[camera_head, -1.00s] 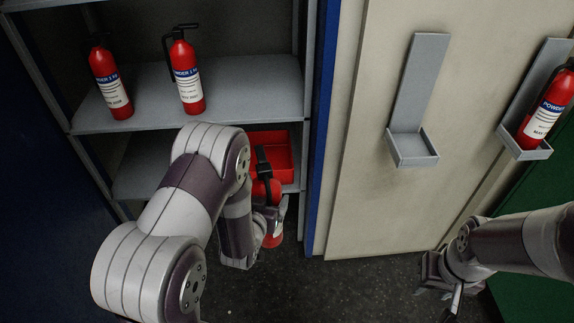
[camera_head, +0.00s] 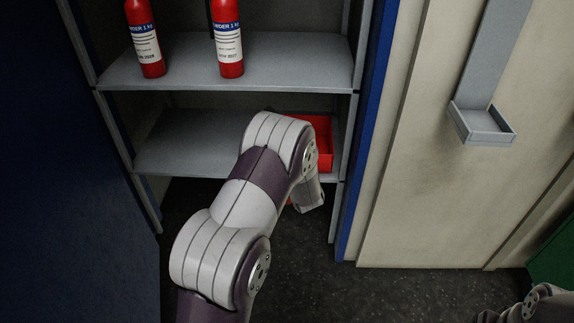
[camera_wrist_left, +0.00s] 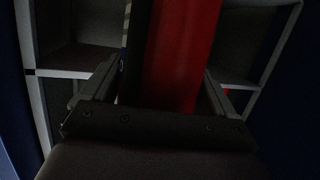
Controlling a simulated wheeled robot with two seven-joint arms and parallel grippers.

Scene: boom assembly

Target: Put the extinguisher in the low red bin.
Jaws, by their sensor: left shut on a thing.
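The low red bin (camera_head: 324,143) stands at the right end of the lower shelf, partly hidden by my left arm. In the left wrist view, my left gripper (camera_wrist_left: 158,88) is shut on a red extinguisher (camera_wrist_left: 182,50), with a finger on each side of its body. In the head view my arm hides that gripper and nearly all of the extinguisher, so its exact distance from the bin cannot be told. Part of my right gripper (camera_head: 515,310) shows at the bottom right corner, its jaws not clear.
Two extinguishers (camera_head: 144,40) (camera_head: 228,40) stand on the upper shelf (camera_head: 190,62). The lower shelf (camera_head: 190,142) is bare left of the bin. A blue cabinet edge (camera_head: 375,120) borders the shelves on the right. An empty grey wall bracket (camera_head: 483,125) hangs further right.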

